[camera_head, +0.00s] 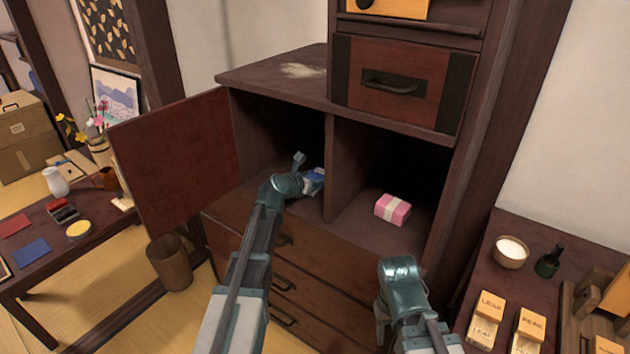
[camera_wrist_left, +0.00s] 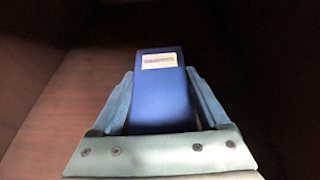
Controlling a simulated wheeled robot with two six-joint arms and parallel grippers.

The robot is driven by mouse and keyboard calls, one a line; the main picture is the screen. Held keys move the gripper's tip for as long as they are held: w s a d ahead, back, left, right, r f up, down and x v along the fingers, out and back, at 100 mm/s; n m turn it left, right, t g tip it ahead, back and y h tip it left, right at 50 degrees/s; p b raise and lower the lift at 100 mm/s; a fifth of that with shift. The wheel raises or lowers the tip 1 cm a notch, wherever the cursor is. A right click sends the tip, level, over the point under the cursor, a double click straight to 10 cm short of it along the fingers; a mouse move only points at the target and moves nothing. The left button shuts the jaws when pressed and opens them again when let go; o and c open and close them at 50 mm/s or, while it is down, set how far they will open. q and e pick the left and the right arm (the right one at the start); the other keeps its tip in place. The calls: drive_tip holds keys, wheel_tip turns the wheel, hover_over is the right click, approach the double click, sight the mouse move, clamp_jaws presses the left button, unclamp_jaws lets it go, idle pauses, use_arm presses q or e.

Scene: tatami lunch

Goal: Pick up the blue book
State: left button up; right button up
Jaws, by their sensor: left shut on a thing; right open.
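The blue book (camera_head: 316,177) is inside the left compartment of the dark wooden cabinet, partly hidden by my left gripper. In the left wrist view the blue book (camera_wrist_left: 160,95) has a white label near its far end and sits between the two fingers. My left gripper (camera_head: 307,178) reaches into that compartment and is shut on the book. In the left wrist view my left gripper (camera_wrist_left: 162,100) has one finger along each side of it. My right gripper (camera_head: 383,325) is at the lower right, in front of the drawers, apart from the book; its fingertips are mostly hidden.
A divider (camera_head: 328,170) separates the left compartment from the right one, which holds a pink box (camera_head: 392,209). The red cabinet door (camera_head: 180,160) stands open at left. A right side table (camera_head: 500,250) holds a bowl, bottle and wooden blocks. A waste bin (camera_head: 170,265) stands below the door.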

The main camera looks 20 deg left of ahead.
sight(315, 177)
use_arm(q)
wheel_tip(315, 177, up, 4)
drive_tip(key=p, duration=0.3)
drive_tip(key=shift+f, duration=0.25)
drive_tip(key=shift+s+a+r+p, duration=0.15)
drive_tip(key=shift+r+p, duration=0.2)
drive_tip(key=shift+p, duration=0.2)
drive_tip(key=s+a, duration=0.3)
drive_tip(key=s, duration=0.1)
drive_tip(key=s+a, duration=0.3)
drive_tip(key=a, duration=0.1)
drive_tip(key=s+a+p, duration=0.1)
drive_tip(key=s+a, duration=0.2)
drive_tip(key=s, duration=0.1)
drive_tip(key=shift+s+a+r, duration=0.15)
drive_tip(key=shift+s+r, duration=0.2)
drive_tip(key=shift+r, duration=0.05)
